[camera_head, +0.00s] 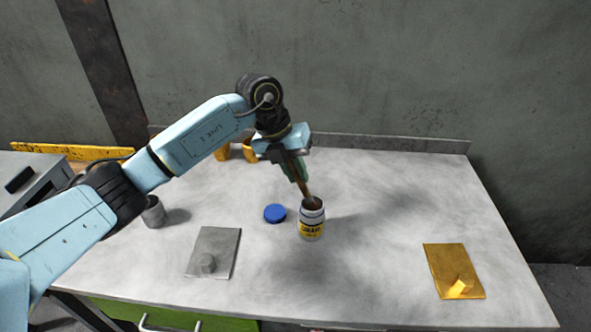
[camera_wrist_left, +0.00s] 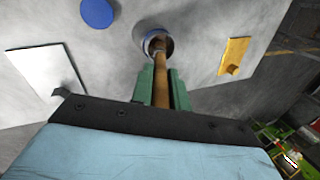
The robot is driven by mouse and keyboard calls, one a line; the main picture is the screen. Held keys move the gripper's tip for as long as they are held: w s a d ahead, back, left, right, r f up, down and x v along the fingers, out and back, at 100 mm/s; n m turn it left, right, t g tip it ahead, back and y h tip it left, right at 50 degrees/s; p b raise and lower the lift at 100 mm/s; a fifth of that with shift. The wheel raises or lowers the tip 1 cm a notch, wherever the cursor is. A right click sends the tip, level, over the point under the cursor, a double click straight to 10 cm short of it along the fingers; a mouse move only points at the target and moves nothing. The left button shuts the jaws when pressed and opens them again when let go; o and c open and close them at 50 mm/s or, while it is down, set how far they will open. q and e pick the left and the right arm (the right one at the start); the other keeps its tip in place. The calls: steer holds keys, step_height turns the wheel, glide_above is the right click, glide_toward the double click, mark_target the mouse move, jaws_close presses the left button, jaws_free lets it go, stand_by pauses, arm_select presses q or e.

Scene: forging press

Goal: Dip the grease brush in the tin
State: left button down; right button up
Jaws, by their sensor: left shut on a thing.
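My left gripper (camera_head: 298,170) is shut on the brown handle of the grease brush (camera_wrist_left: 161,77) and points down above the tin. In the left wrist view the green fingers (camera_wrist_left: 161,88) clasp the handle on both sides. The tin (camera_head: 311,221) is a white jar with a yellow label, standing upright and open on the table. The brush's lower end is at the tin's mouth (camera_wrist_left: 158,43); how deep it reaches and its bristles are hidden. A blue lid (camera_head: 275,213) lies flat to the left of the tin. My right gripper is not in view.
A grey plate with a knob (camera_head: 215,250) lies at the front left, and a yellow plate with a block (camera_head: 455,270) at the front right. A grey cup (camera_head: 153,212) and an orange object (camera_head: 250,151) stand behind my arm.

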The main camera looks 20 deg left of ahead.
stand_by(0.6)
arm_select(q)
step_height(320, 180, up, 7)
steer(key=p, duration=0.5)
stand_by(0.8)
